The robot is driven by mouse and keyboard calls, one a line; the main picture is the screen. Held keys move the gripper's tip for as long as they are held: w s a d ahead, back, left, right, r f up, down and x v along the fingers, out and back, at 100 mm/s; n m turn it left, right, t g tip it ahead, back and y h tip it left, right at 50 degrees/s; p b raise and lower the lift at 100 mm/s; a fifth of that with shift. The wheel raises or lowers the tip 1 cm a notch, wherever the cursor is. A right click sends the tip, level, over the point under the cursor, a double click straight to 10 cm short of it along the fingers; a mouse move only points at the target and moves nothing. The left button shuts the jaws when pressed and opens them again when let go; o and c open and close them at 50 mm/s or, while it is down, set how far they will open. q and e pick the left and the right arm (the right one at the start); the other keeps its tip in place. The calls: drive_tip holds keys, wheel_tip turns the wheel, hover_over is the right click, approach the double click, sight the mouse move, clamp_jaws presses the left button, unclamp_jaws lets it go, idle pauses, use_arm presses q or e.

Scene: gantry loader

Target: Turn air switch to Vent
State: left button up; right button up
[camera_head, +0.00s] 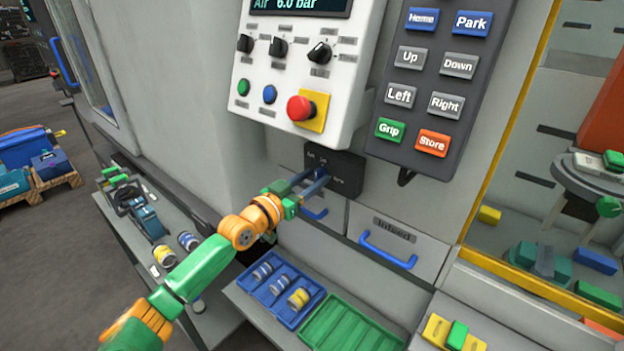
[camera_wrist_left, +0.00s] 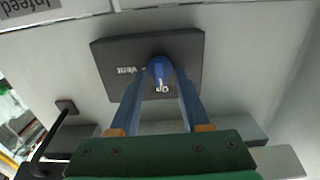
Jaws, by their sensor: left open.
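The air switch is a dark plate (camera_head: 345,172) on the grey machine front, below the white control panel. In the left wrist view the plate (camera_wrist_left: 115,62) carries a small blue knob (camera_wrist_left: 159,68), with a "Vent" label to its left and what looks like "On" just below it. My left gripper (camera_head: 317,180) is at the plate, its blue fingers open. In the left wrist view its fingertips (camera_wrist_left: 163,78) stand on either side of the knob; I cannot tell whether they touch it. The fingers hide part of the plate in the head view. My right gripper is not in view.
The white panel (camera_head: 262,95) with a red emergency button (camera_head: 300,108) and a dark keypad (camera_head: 428,75) lie above. A blue drawer handle (camera_head: 388,250) is to the lower right. Blue (camera_head: 262,312) and green (camera_head: 322,333) trays sit on the ledge below.

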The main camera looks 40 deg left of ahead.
use_arm(q)
clamp_jaws()
drive_tip(key=shift+m, duration=0.3)
drive_tip(key=m, duration=0.8)
drive_tip(key=shift+d+f, duration=0.1)
drive_tip(key=m, duration=0.4)
drive_tip(key=shift+m, duration=0.4)
drive_tip(key=shift+f+m, duration=0.15)
drive_tip(key=shift+m, duration=2.05)
